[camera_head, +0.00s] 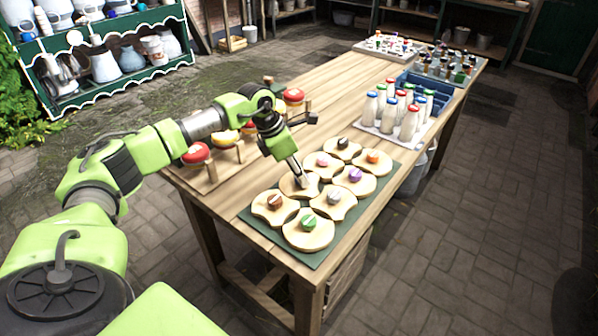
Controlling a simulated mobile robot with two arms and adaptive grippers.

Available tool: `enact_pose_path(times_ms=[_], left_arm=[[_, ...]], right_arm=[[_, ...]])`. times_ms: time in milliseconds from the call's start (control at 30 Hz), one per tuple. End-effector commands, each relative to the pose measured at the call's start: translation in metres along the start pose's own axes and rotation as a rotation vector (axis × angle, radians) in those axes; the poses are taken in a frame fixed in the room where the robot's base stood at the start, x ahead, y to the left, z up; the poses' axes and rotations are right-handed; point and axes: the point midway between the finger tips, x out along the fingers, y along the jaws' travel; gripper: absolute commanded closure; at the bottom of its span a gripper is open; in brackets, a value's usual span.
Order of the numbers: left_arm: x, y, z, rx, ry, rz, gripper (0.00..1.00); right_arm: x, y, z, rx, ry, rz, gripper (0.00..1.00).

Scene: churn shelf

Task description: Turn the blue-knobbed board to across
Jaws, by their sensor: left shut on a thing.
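Several pale wooden boards, each with a coloured knob, lie on a dark green mat (316,263) on the table. My left gripper (302,184) points down onto the board (290,188) at the left of the middle of the group. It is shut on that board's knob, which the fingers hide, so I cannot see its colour. No blue knob shows on the other boards. Their visible knobs are brown-red (274,201), green (309,222), grey (335,197), purple (354,174), pink (322,161), orange (373,156) and black (342,143). My right gripper is not in view.
Red and yellow-topped pieces on wooden stands (197,153) are at the table's left edge, behind my left arm. Milk bottles with coloured caps (409,122) stand on a white tray beyond the mat, beside a blue crate (432,85). The table's middle (345,95) is clear.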

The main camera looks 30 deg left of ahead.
Motion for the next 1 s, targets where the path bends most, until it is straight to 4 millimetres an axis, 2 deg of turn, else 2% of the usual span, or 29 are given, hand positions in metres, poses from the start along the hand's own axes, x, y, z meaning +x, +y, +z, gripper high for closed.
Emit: enact_pose_path(times_ms=[267,600,1000], left_arm=[[0.001,-0.002,0.001,-0.239,-0.002,0.102,0.96],[0.002,-0.003,0.001,-0.536,-0.002,0.224,0.96],[0.002,-0.004,0.003,-0.801,-0.003,0.332,0.96]], right_arm=[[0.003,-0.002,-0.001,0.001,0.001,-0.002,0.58],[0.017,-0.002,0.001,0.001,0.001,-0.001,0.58],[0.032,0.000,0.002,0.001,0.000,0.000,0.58]])
